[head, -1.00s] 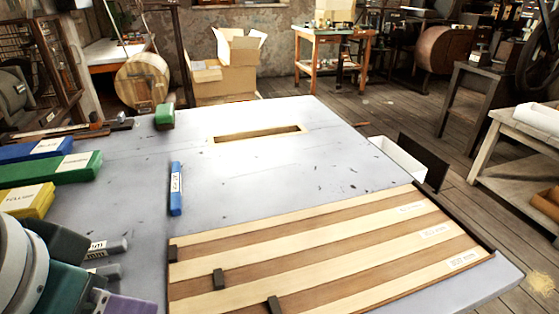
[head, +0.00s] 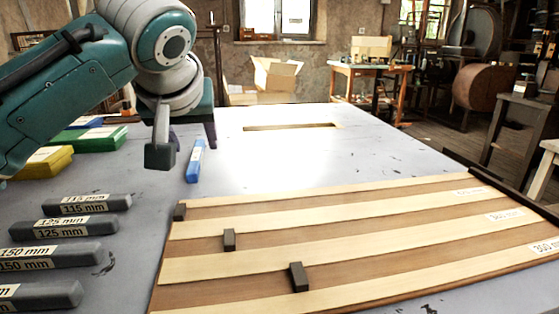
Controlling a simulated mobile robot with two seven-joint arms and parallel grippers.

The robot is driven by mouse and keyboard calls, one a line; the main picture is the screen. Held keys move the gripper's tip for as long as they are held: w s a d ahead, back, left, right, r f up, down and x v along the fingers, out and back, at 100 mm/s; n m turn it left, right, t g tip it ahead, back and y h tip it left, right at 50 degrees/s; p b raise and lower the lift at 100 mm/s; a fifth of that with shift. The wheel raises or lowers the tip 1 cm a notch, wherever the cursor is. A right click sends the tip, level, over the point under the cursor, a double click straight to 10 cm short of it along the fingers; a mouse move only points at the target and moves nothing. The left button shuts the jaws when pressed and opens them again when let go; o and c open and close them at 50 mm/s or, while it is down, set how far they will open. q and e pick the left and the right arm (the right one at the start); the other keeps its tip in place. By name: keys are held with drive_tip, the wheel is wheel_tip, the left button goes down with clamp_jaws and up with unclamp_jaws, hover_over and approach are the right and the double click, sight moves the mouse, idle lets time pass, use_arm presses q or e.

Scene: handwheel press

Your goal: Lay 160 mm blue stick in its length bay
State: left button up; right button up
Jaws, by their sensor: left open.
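The blue stick (head: 195,161) with a pale label lies on the grey table, pointing away from me; its label is too small to read. My left gripper (head: 185,145) is open and empty. It points down beside the stick's left and far side; I cannot tell how high it is above the table. The wooden length board (head: 330,247) lies in front and to the right, with light and brown strips forming bays and several dark stop blocks, one here (head: 229,240). White labels (head: 505,215) sit at its right end; most are hard to read. My right gripper is not in view.
Grey blocks marked 115 mm (head: 87,204), 125 mm (head: 77,227) and 150 mm (head: 55,256) lie at the left. Green (head: 88,139) and yellow (head: 42,163) blocks lie behind them. A slot (head: 290,127) opens in the table's far part. The table between slot and board is clear.

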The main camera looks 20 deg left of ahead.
sight(196, 157)
use_arm(q)
drive_tip(key=x, duration=0.2)
drive_tip(key=b+x, duration=0.1)
drive_tip(key=x, duration=0.2)
drive_tip(key=shift+a, duration=0.4)
drive_tip(key=shift+w+f+b, duration=0.15)
drive_tip(key=shift+f+b, duration=0.05)
drive_tip(key=shift+b, duration=0.1)
clamp_jaws()
